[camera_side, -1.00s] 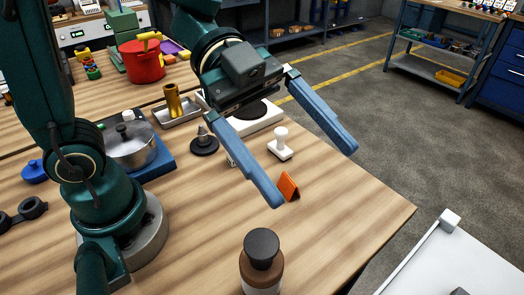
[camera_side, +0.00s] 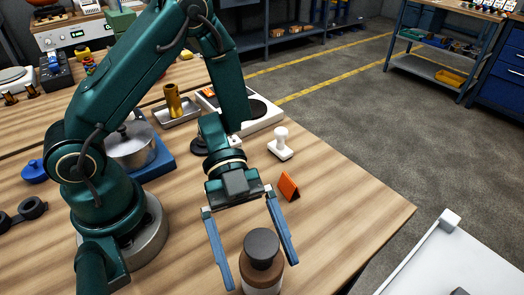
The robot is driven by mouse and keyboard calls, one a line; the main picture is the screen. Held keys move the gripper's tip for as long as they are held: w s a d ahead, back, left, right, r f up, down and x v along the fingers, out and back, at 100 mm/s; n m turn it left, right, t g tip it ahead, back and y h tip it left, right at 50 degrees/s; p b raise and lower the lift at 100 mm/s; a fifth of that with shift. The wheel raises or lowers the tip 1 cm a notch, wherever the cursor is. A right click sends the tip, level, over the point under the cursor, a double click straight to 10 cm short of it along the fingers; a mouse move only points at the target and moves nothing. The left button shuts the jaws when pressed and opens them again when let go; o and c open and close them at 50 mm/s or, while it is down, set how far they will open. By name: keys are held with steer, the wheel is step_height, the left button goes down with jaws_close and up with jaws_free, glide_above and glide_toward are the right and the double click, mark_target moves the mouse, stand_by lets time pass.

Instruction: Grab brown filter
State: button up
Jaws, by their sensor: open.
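A brown bottle (camera_side: 262,272) with a dark round cap (camera_side: 262,243) and a pale band low on its side stands upright near the front edge of the wooden table. It is the brown thing that best fits the task's name; its bottom is cut off by the picture's edge. My gripper (camera_side: 261,273) points down with its two blue fingers wide open. In the picture the bottle stands between the fingers, close to the right one. I cannot tell whether either finger touches it, or how deep the fingers reach around it.
An orange wedge (camera_side: 289,186) and a white stamp-like piece (camera_side: 281,145) stand behind the gripper to the right. A pot (camera_side: 130,150) on a blue base is at the left. A brass cylinder (camera_side: 173,101) stands in a metal tray. The table's right edge is close by.

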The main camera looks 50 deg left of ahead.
steer(key=shift+d+f, duration=0.1)
steer(key=shift+f, duration=0.4)
steer(key=shift+x, duration=2.45)
steer(key=shift+s, duration=0.1)
jaws_close()
steer(key=shift+r, duration=0.15)
